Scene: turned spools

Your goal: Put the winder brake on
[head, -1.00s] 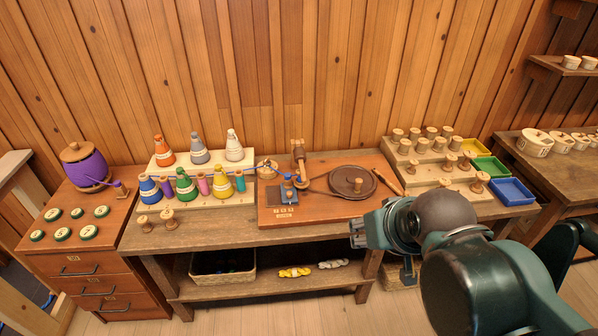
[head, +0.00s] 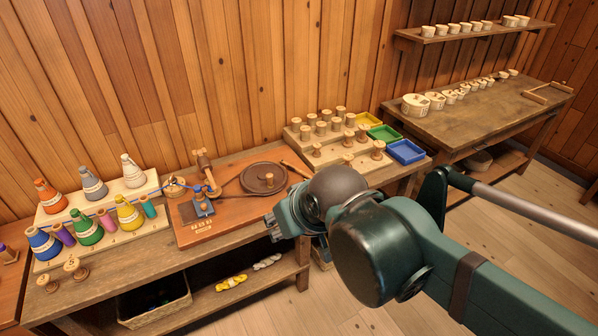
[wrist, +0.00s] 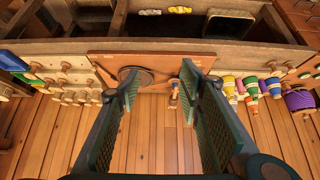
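The winder is a wooden board (head: 190,234) on the bench, with a dark round wheel (head: 252,181) and a wooden knob at its centre. A slim wooden lever (head: 297,170) lies at the wheel's right; I cannot tell for sure that it is the brake. A blue block (head: 202,206) and an upright wooden post (head: 203,165) stand left of the wheel. My gripper (head: 273,227) is in front of the board's front edge, apart from it. In the wrist view my gripper (wrist: 158,78) is open and empty, with the board (wrist: 150,60) and wheel (wrist: 128,74) beyond its fingers.
Coloured thread cones (head: 88,228) stand on a rack at the left. Wooden spools (head: 322,128) stand on a stepped rack at the right, beside yellow, green and blue trays (head: 407,152). A basket (head: 150,302) and yarn skeins (head: 232,282) lie on the lower shelf.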

